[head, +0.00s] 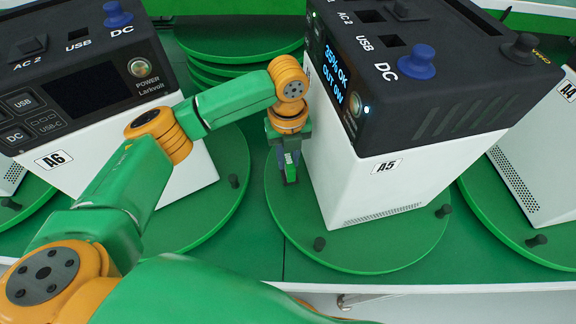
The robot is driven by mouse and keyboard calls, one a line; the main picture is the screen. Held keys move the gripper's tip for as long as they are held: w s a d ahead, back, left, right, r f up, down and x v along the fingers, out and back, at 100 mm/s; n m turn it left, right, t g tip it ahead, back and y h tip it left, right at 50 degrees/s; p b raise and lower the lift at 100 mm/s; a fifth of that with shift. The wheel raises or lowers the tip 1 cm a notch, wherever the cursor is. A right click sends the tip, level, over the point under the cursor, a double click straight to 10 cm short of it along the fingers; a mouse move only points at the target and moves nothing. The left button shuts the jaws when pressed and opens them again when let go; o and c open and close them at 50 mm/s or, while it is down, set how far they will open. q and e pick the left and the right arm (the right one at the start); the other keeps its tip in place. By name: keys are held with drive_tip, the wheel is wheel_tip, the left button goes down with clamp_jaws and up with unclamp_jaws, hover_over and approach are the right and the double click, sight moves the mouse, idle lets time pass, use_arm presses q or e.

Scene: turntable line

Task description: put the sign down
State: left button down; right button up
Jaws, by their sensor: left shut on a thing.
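My left gripper (290,178) points down beside the left wall of the white power station A5 (368,192), low over the front left of its green turntable (385,258). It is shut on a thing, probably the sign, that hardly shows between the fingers. I cannot make out any sign face, or whether the held thing touches the turntable. The A5 screen (335,75) reads "35% OK OUT 0W". My right gripper is not in view.
Power station A6 (195,155) stands on another turntable (210,215) at the left, and A4 (545,150) at the right.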

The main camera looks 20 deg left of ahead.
sight(288, 168)
use_arm(q)
drive_tip(key=shift+f, duration=1.9)
drive_tip(key=shift+f, duration=0.1)
drive_tip(key=c, duration=0.7)
unclamp_jaws()
drive_tip(key=shift+c, duration=0.2)
wheel_tip(288, 168, up, 12)
drive_tip(key=shift+s+r+b, duration=0.1)
drive_tip(key=shift+r+b, duration=0.05)
drive_tip(key=shift+b, duration=0.2)
